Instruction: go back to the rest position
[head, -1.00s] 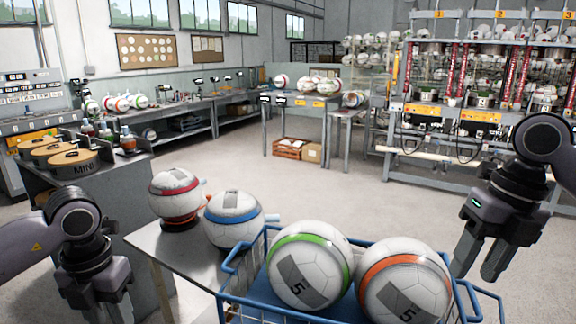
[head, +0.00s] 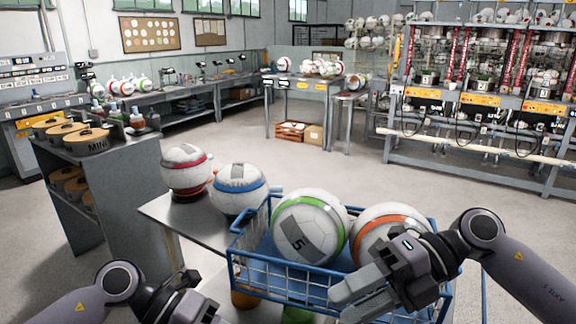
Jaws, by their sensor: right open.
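My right gripper (head: 346,298) is open and empty. It comes in from the right, points left, and overlaps the front of the blue wire basket (head: 262,287) in the picture. It hides part of the basket and the lower part of the orange-striped ball (head: 383,222). My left gripper (head: 195,309) is low at the bottom edge, left of the basket; its fingers are cut off or unclear. The green-striped ball (head: 306,222) sits in the basket with its "5" panel showing.
A red-striped ball (head: 184,168) and a blue-striped ball (head: 237,187) stand on the metal table (head: 165,208) left of the basket. A grey cabinet with round MINI moulds (head: 92,141) is at left.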

